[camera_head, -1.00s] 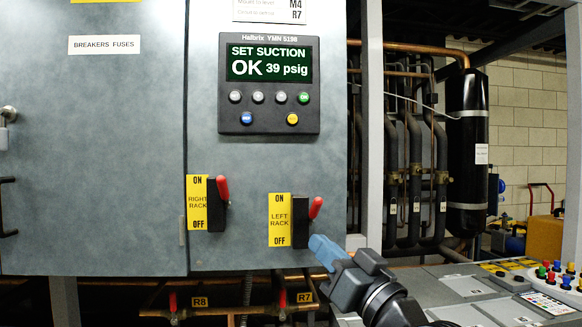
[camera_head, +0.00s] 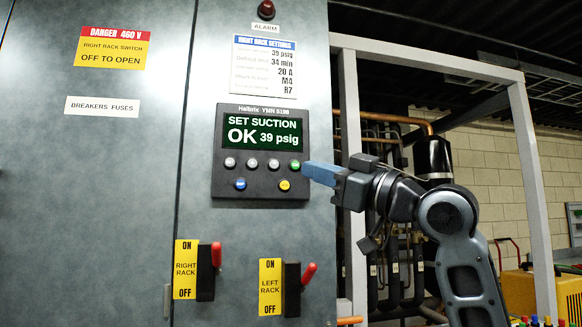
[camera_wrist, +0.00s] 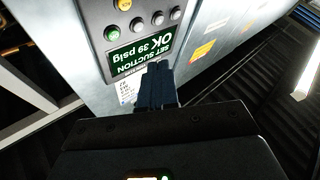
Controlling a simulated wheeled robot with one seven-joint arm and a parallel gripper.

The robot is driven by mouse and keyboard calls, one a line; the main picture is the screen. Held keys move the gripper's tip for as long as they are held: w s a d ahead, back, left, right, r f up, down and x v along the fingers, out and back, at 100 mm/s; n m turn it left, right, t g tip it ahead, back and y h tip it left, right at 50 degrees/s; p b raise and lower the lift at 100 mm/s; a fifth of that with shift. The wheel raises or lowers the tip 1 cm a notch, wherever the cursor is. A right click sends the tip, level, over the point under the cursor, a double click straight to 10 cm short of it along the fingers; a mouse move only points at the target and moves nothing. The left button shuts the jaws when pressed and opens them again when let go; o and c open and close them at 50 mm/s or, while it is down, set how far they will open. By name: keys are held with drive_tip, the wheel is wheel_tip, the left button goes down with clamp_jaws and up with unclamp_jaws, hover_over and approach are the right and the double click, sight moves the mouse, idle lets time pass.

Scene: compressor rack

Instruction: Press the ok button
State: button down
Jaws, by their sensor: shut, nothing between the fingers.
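The dark control panel (camera_head: 216,190) is on the grey cabinet; its display (camera_head: 263,132) reads "SET SUCTION OK 39 psig". Below the display are three grey buttons and a green button (camera_head: 295,165) at the right end of the row, with a blue (camera_head: 240,184) and a yellow button (camera_head: 284,185) underneath. The wrist view shows the panel upside down, the green button (camera_wrist: 112,33) left of my fingers (camera_wrist: 156,84).
Right rack switch (camera_head: 206,272) and left rack switch (camera_head: 292,290), both with red levers, are below the panel. A grey frame post (camera_head: 350,220) stands close to the right of the cabinet, with pipes behind it. A settings sheet (camera_head: 264,66) is above the panel.

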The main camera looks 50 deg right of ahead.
sight(295, 166)
drive_tip(key=r, duration=0.1)
drive_tip(key=r+n, duration=0.1)
drive_tip(key=s+a+r, duration=0.1)
drive_tip(key=shift+n+g, duration=0.4)
drive_tip(key=shift+w+d, duration=0.1)
drive_tip(key=w+d, duration=0.5)
drive_tip(key=w, duration=0.2)
idle(0.3)
drive_tip(key=shift+w, duration=0.25)
idle(1.8)
drive_tip(key=shift+w+d, duration=0.2)
drive_tip(key=shift+w+d+b, duration=0.2)
drive_tip(key=shift+w+b, duration=0.15)
idle(0.8)
drive_tip(key=shift+s, duration=0.1)
drive_tip(key=shift+s+a, duration=0.45)
drive_tip(key=shift+s, duration=0.15)
